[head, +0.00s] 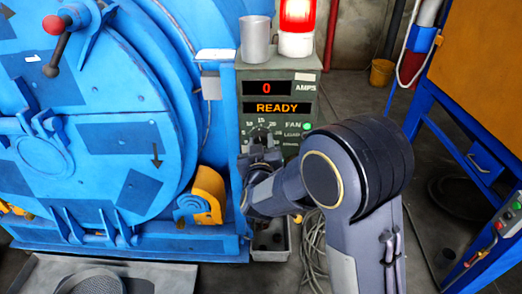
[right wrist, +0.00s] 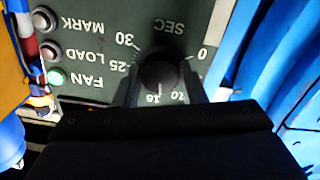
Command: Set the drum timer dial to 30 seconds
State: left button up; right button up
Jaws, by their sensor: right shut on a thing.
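The drum timer dial is on the grey-green control box (head: 307,85), right of the blue drum (head: 90,110). In the right wrist view its black round knob (right wrist: 160,68) sits inside a scale that appears upside down, with SEC, 0, 25 and 30 readable. A small light mark shows at the knob's side near 0; I cannot tell for sure that it is the pointer. My right gripper (head: 262,155) is at the dial, its two fingers (right wrist: 160,88) shut on the knob from both sides. In the head view the gripper hides most of the knob. My left gripper is not in view.
The box displays (head: 276,107) read 0 AMPS and READY. The green FAN lamp (head: 307,126) is lit, beside LOAD and another lamp. A lit red beacon (head: 297,20) and grey cup (head: 255,40) stand on top. An orange-and-blue cabinet (head: 480,70) stands at right.

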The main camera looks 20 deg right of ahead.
jog(key=shift+a+m+b, duration=0.1)
jog(key=shift+m+b, duration=10)
jog(key=shift+m, duration=3.1)
jog(key=o, duration=1)
jog(key=p+v, duration=0.1)
jog(key=v, duration=0.6)
jog(key=shift+s+a+p, duration=0.15)
jog(key=shift+s+p, duration=0.25)
